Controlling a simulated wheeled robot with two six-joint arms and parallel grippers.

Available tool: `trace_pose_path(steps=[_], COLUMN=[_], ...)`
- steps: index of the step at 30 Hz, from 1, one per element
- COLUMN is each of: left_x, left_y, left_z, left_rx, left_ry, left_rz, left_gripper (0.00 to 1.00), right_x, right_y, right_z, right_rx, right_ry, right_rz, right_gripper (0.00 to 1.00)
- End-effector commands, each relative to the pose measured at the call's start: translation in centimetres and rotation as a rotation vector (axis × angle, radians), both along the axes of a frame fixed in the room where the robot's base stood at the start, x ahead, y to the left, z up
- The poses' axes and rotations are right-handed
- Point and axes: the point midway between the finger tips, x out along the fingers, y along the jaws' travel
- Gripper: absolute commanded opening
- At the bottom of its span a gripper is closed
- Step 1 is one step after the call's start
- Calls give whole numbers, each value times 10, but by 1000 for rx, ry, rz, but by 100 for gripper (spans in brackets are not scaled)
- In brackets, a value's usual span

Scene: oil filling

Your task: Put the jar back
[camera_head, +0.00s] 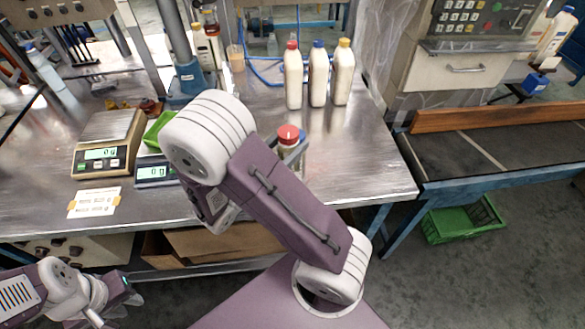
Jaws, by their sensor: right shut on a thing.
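A jar with a red lid (289,134) is at the middle of the steel table, just right of my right arm's wrist. My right gripper (296,151) is shut on this jar, around it below the lid. My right arm hides most of the gripper and the jar's lower part, so I cannot tell whether the jar touches the table. My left gripper (127,297) is low at the lower left, in front of the table and away from the jar. Its fingers are too small and unclear to tell if they are open.
Three white bottles with red (293,82), blue (318,80) and yellow (343,78) caps stand behind the jar. Two scales (103,152) (155,172) and a green tray (158,130) are to the left. A conveyor (480,150) adjoins the table at right. The table's front right is clear.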

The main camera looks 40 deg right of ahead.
Motion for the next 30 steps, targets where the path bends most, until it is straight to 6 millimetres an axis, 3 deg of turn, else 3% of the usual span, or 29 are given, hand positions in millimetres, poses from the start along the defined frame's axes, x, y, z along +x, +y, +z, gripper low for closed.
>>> trace_pose_path(steps=[6, 13, 24, 30], left_x=[0, 0, 0, 0], left_y=[0, 0, 0, 0], left_z=[3, 1, -9, -10], left_rx=[0, 0, 0, 0], left_ry=[-1, 0, 0, 0], left_rz=[0, 0, 0, 0], left_gripper=[25, 25, 25, 25], right_x=[9, 17, 109, 128], right_y=[27, 31, 26, 25], right_z=[-3, -8, -64, -73], right_rx=[-2, -1, 0, 0], right_ry=[-1, 0, -1, -1], right_rz=[98, 112, 110, 112], right_gripper=[3, 3, 3, 3])
